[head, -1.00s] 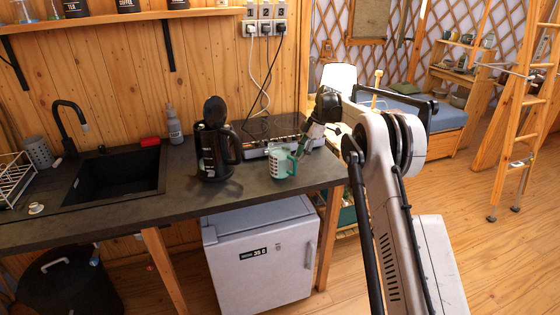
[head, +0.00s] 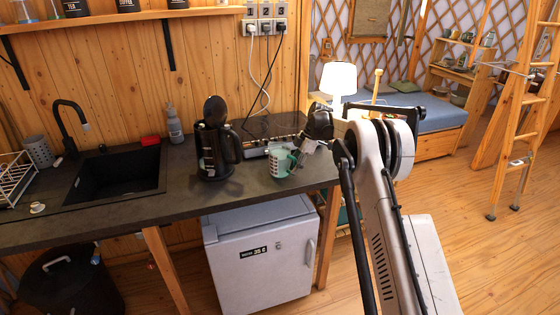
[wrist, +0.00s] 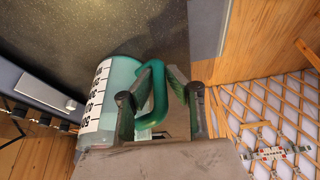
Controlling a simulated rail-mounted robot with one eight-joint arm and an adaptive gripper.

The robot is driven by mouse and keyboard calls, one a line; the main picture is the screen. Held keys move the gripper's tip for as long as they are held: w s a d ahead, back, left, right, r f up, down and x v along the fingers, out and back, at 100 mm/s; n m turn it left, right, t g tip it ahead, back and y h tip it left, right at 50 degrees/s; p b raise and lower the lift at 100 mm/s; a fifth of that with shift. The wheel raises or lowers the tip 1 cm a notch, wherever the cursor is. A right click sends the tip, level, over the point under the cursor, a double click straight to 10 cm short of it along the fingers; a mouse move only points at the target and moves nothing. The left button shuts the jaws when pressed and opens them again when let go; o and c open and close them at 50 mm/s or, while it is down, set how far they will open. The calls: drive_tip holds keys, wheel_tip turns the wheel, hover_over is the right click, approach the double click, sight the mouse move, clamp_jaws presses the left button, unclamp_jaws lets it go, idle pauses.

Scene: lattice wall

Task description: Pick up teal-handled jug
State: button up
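The teal-handled jug (head: 281,161) stands upright on the dark counter, near its right end. It is a pale translucent jug with a white measuring scale, and in the wrist view its body (wrist: 97,108) is at the left. Its teal handle (wrist: 159,95) faces my gripper. My gripper (wrist: 160,78) is open, with one finger on each side of the handle. A small gap shows beside the handle; whether either finger touches it is unclear. In the head view my gripper (head: 299,154) is right against the jug's right side, and the fingertips are hard to make out.
A black coffee maker (head: 213,145) stands left of the jug. A hob (head: 272,132) lies behind it, close by. The sink (head: 115,175) is further left. The counter (head: 185,205) ends just right of the jug, above a small fridge (head: 262,255). The counter front is clear.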

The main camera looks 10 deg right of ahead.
clamp_jaws()
drive_tip(key=shift+r, duration=0.1)
wheel_tip(320, 180, up, 10)
drive_tip(key=shift+f+b, duration=0.1)
drive_tip(key=shift+b, duration=0.6)
